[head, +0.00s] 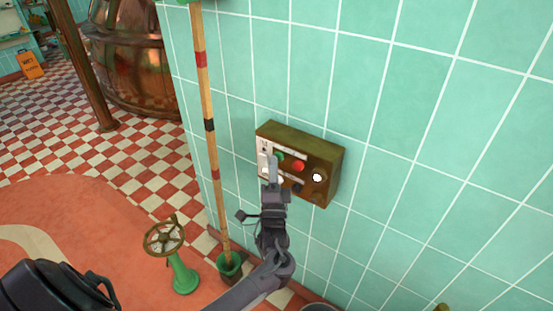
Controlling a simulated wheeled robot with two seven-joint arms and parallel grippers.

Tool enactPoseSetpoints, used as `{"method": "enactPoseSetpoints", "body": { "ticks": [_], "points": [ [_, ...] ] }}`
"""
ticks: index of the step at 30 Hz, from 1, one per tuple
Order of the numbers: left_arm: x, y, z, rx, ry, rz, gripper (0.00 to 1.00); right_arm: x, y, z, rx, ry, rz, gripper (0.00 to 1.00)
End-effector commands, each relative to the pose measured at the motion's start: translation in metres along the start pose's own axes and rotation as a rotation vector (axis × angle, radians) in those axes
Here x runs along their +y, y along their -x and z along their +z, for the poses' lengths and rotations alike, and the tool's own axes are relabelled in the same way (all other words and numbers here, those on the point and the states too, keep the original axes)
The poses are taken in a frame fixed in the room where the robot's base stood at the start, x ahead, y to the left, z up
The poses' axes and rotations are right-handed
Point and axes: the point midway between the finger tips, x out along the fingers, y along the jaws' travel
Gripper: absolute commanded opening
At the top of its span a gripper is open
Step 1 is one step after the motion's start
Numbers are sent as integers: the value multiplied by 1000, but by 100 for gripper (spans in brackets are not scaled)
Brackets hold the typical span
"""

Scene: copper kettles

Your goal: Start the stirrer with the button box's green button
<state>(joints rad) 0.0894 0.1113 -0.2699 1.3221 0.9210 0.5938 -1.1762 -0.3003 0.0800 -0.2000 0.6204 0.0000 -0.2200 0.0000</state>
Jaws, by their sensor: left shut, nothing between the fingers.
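The button box (322,153) is a brown, worn box fixed to the green tiled wall. Its face carries a green button (279,156), a red button (298,166), a white round knob or lamp (317,178) and a pale label strip. My left gripper (273,162) is shut and empty, its fingertips in front of the box's face, just beside the green button in the picture. The fingers hide part of the face below the green button. I cannot tell whether the fingertips touch the box. My right gripper is not in view.
A wooden pole (208,130) with red and black bands stands in a green pot (229,264) left of the box. A green valve stand with a brass handwheel (164,236) is on the floor.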

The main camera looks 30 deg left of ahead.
Motion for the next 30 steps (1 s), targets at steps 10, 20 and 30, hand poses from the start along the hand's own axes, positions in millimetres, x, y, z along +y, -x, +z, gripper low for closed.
{"method": "enactPoseSetpoints", "body": {
  "ticks": [10,20,30],
  "points": [
    [0,-1,-1,0,1,-1,0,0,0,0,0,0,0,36],
    [-8,7,6,0,0,0,0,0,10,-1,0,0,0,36],
    [-9,11,8,0,1,-1,0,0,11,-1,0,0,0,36]
  ]
}}
